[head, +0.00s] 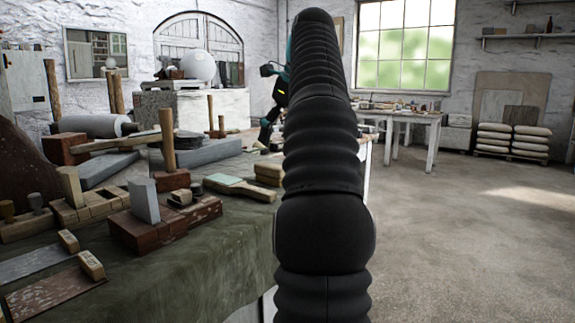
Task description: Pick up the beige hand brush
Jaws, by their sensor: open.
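A long beige wooden piece (110,143) lies farther left, across brick-like blocks. I cannot tell for sure which of them is the beige hand brush. My black ribbed arm rises through the middle and hides part of the table. My gripper (267,137), small and dark with teal parts, shows just left of the arm, beyond these things. It is open, with nothing visible in it.
The cloth-covered table (190,275) is crowded with bricks, wooden posts, grey slabs and trowels (55,290). A white sphere (198,66) stands at the back. A second table (420,115) stands behind my arm. The floor (470,240) at right is clear.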

